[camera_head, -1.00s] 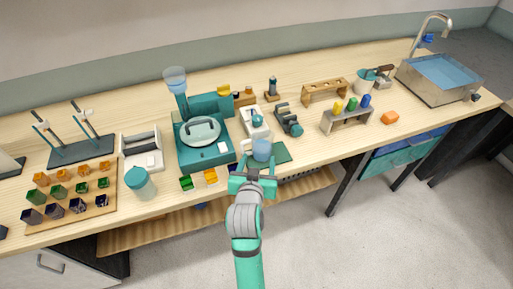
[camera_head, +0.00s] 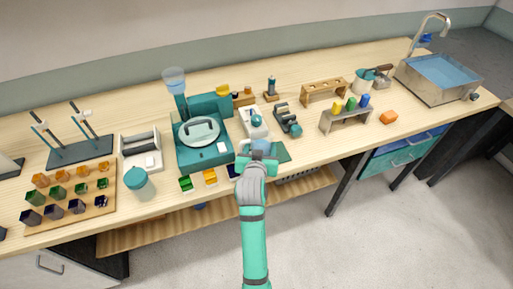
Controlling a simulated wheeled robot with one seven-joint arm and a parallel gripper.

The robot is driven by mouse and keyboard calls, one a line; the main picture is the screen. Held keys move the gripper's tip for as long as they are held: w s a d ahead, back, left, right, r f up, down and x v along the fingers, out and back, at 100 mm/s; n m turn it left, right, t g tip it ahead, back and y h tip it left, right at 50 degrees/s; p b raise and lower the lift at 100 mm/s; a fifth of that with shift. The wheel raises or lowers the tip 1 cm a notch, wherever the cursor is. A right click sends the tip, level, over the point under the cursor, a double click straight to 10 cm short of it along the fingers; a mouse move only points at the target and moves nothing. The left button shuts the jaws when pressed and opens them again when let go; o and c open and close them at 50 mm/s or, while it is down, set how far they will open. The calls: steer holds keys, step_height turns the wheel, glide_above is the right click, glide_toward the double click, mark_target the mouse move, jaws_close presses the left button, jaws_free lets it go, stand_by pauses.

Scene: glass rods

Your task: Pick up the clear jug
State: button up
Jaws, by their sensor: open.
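A small clear, bluish vessel (camera_head: 262,145), which looks like the clear jug, stands on a dark green mat (camera_head: 282,152) near the bench's front edge. My gripper (camera_head: 258,157) is open and right at the near side of this vessel. It hides the vessel's lower part and most of its shape. I cannot tell whether the fingers are around it or touching it.
A teal machine (camera_head: 203,143) stands left of my gripper. A teal-lidded jar (camera_head: 139,182) and a wooden tray (camera_head: 100,203) of coloured blocks are further left. Small devices (camera_head: 254,122) stand close behind. A grey rack (camera_head: 344,122) and a sink (camera_head: 438,78) are to the right.

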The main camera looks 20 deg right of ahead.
steer(key=shift+c, duration=0.4)
steer(key=c, duration=0.8)
steer(key=shift+r, duration=0.1)
steer(key=shift+o, duration=0.2)
steer(key=shift+r, duration=0.1)
step_height(320, 180, up, 10)
